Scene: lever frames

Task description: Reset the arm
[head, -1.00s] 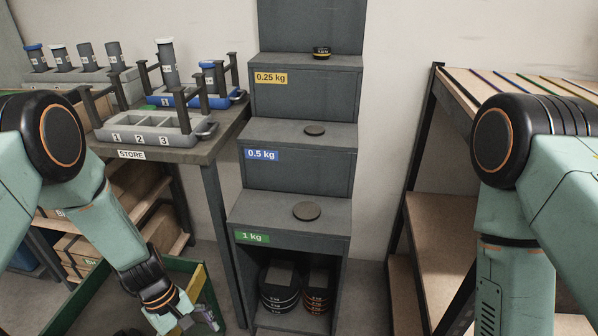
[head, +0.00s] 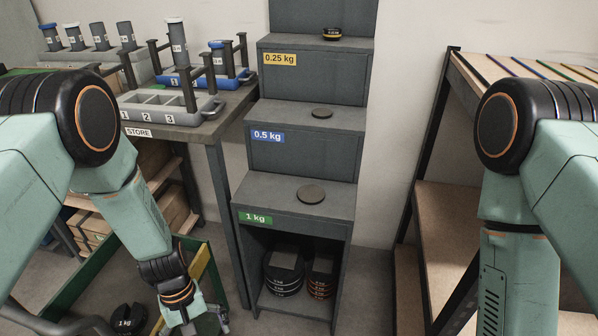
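My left arm (head: 150,220) comes in from the left and hangs down in front of the STORE table. Its gripper (head: 207,322) is at the bottom edge, partly cut off, near a green and yellow edged bin. Whether its fingers are open or shut does not show. My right arm (head: 510,250) hangs down at the right, and its gripper is below the picture.
A stepped grey stand (head: 305,140) carries flat discs, with stacked weights (head: 283,272) inside its base. The STORE table (head: 190,135) holds trays and cylinders. A 1 kg weight (head: 125,318) lies low at left. A wooden-topped rack (head: 455,100) stands right.

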